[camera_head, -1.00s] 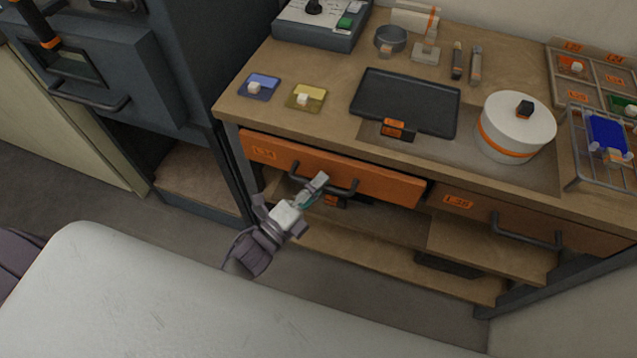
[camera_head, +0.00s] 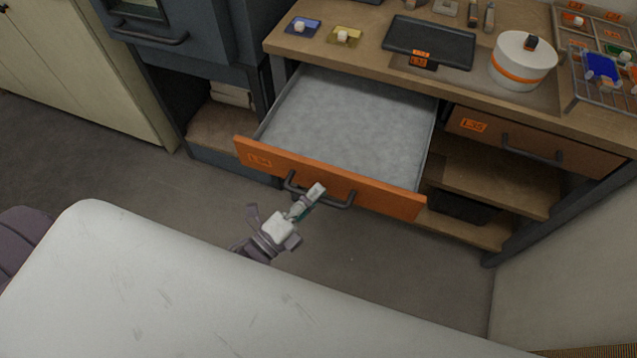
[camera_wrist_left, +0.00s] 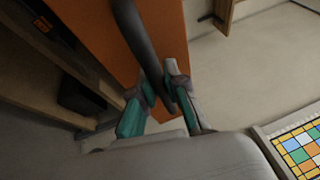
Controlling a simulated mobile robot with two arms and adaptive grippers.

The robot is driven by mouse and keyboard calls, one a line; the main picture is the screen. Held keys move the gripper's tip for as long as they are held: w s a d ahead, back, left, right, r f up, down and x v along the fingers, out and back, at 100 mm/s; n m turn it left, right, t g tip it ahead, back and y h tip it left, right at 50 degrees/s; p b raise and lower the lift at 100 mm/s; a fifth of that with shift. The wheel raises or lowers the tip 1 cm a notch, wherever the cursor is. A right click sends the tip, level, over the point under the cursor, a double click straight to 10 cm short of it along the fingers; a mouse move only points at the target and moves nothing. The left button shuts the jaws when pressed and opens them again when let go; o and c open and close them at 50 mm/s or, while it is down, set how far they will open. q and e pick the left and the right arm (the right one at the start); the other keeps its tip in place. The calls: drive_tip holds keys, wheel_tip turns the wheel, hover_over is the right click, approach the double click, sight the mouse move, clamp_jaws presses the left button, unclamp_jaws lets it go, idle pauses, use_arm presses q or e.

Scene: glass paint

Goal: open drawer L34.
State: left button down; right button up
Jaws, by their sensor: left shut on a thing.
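Drawer L34 (camera_head: 258,160) has an orange front with a dark bar handle (camera_head: 340,203). It stands well out from the workbench, and its grey inside (camera_head: 345,115) looks empty. My left gripper (camera_head: 306,200) is at the handle, in front of the drawer face. In the left wrist view the dark handle bar (camera_wrist_left: 140,40) runs between the two teal-lined fingers (camera_wrist_left: 165,100), which are shut on it. The orange drawer front (camera_wrist_left: 95,30) is behind the bar. My right gripper is not in view.
Drawer L35 (camera_head: 500,140) is shut at the right. The benchtop holds a black tray (camera_head: 430,42), a white round container (camera_head: 523,62), blue and yellow pads and a wire rack (camera_head: 600,85). Open shelves (camera_head: 490,185) are below. Bare floor (camera_head: 380,260) lies before the drawer.

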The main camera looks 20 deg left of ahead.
use_arm(q)
drive_tip(key=shift+s, duration=0.6)
drive_tip(key=c, duration=1.2)
unclamp_jaws()
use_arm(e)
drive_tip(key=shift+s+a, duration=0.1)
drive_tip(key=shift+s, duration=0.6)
use_arm(q)
drive_tip(key=v, duration=1.2)
drive_tip(key=shift+a, duration=0.1)
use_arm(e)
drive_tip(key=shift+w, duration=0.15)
